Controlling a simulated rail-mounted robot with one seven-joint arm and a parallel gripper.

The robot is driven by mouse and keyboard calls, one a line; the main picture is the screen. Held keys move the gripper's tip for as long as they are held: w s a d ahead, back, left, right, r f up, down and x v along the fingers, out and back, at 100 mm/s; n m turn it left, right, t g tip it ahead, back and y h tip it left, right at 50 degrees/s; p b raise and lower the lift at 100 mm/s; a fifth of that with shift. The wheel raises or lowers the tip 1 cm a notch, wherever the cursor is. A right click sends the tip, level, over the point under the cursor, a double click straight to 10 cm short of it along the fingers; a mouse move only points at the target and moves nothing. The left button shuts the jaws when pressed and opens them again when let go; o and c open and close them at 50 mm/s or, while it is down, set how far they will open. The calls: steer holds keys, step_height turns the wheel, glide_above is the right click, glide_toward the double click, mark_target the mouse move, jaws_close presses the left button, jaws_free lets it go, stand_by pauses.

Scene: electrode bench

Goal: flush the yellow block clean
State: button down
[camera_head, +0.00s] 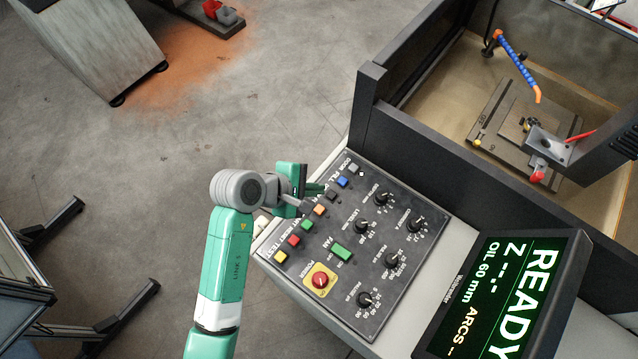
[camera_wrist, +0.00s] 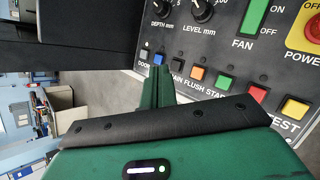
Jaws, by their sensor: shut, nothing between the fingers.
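My gripper (camera_head: 318,188) is shut and empty, its fingertips over the control panel's left edge, close to the dark button (camera_head: 331,194). Contact cannot be told. The label beside the orange button reads FLUSH. In the tank, a blue hose with an orange nozzle (camera_head: 537,96) hangs above a plate (camera_head: 500,125). Small yellow spots (camera_head: 478,143) show on it; I cannot tell whether one is the yellow block.
The panel (camera_head: 400,235) carries several knobs, a green FAN switch (camera_head: 341,252) and a red POWER button (camera_head: 320,279). The screen (camera_head: 505,295) reads READY, OIL 60 mm. The tank's dark wall (camera_head: 430,155) rises beyond the panel. Open floor lies left.

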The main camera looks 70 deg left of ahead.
steer(key=b, duration=0.9)
glide_above(315, 211)
steer(key=shift+f, duration=3.2)
step_height(315, 211, down, 2)
steer(key=shift+f, duration=0.1)
steer(key=shift+f, duration=0.15)
steer(key=shift+f, duration=0.35)
steer(key=shift+f+p, duration=0.35)
steer(key=shift+f, duration=0.1)
steer(key=shift+r, duration=0.15)
steer(key=shift+r+p, duration=0.75)
steer(key=shift+p, duration=0.55)
